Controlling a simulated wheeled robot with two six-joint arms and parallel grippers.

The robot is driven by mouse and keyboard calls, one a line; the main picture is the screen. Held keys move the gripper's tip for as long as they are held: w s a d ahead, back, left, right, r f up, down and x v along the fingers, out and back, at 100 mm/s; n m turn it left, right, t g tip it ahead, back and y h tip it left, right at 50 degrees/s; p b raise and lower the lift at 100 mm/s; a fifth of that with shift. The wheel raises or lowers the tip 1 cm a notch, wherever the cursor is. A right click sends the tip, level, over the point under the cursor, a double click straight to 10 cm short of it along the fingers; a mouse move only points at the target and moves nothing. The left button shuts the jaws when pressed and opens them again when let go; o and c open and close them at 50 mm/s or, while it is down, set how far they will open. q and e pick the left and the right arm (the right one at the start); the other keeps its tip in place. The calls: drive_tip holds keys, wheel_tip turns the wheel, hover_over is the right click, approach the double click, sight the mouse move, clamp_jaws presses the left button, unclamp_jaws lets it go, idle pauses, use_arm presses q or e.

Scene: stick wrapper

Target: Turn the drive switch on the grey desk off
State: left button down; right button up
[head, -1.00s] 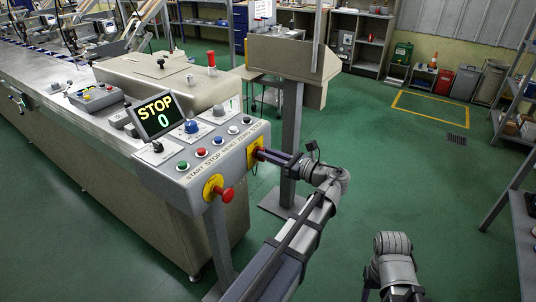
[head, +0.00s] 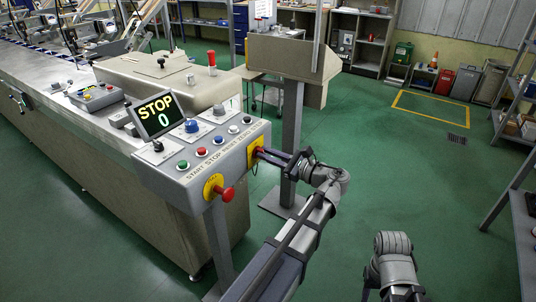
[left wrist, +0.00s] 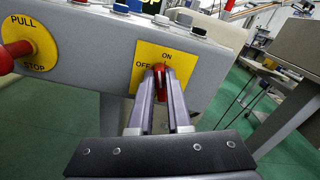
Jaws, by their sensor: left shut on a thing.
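The drive switch is a red handle (left wrist: 159,70) on a yellow plate (left wrist: 178,62) marked ON at the top and OFF at the left, in the left wrist view. It sits on the sloping front of the grey desk (head: 178,180); in the head view the yellow plate (head: 253,158) shows at the desk's right end. My left gripper (head: 262,152) is shut on the red handle, its fingertips on either side of it. The fingers partly hide the handle, so its exact angle is hard to tell. My right gripper is out of view; only part of that arm shows.
A red PULL/STOP knob (head: 226,194) on a yellow disc stands left of the switch. Buttons and dials line the desk top, and the screen (head: 156,115) reads STOP 0. A grey post (head: 291,145) stands behind my left wrist.

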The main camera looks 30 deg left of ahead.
use_arm(q)
drive_tip(key=n, duration=0.4)
drive_tip(key=f+n, duration=0.1)
drive_tip(key=n, duration=0.4)
drive_tip(key=s+n+b, duration=0.1)
drive_tip(key=n, duration=0.3)
drive_tip(key=shift+f+n, duration=0.15)
drive_tip(key=shift+n, duration=0.25)
idle(0.4)
drive_tip(key=c, duration=0.9)
unclamp_jaws()
drive_tip(key=shift+o, duration=0.2)
drive_tip(key=d, duration=0.7)
drive_tip(key=shift+s+d, duration=0.25)
drive_tip(key=shift+d, duration=0.15)
